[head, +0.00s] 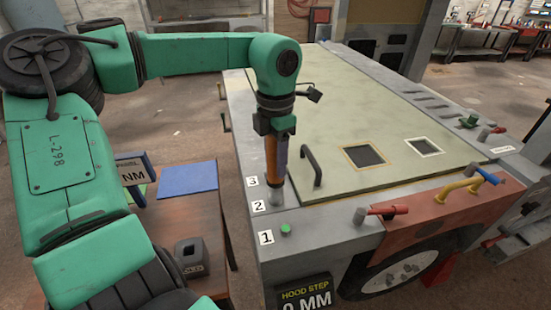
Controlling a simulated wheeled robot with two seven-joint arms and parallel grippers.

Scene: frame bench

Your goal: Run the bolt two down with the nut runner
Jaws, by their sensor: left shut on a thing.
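My left gripper (278,126) is above the near left edge of the frame bench (325,232). It is shut on the nut runner (276,162), which has an orange and dark blue body and hangs upright. The grey socket (275,196) of the nut runner points down at the bench edge beside the label 2 (258,206). Bolt two is hidden under the socket, and I cannot tell whether the socket touches it. A green bolt head (286,229) shows beside the label 1 (266,237). The label 3 (252,181) is farther back. My right gripper is not in view.
A pale hood panel (370,115) with a dark handle (311,165) lies right of the nut runner. A red-handled clamp (387,211) sits on the near edge. A sign (305,292) reads 0 MM. A brown side table (185,218) holds a dark block (190,257).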

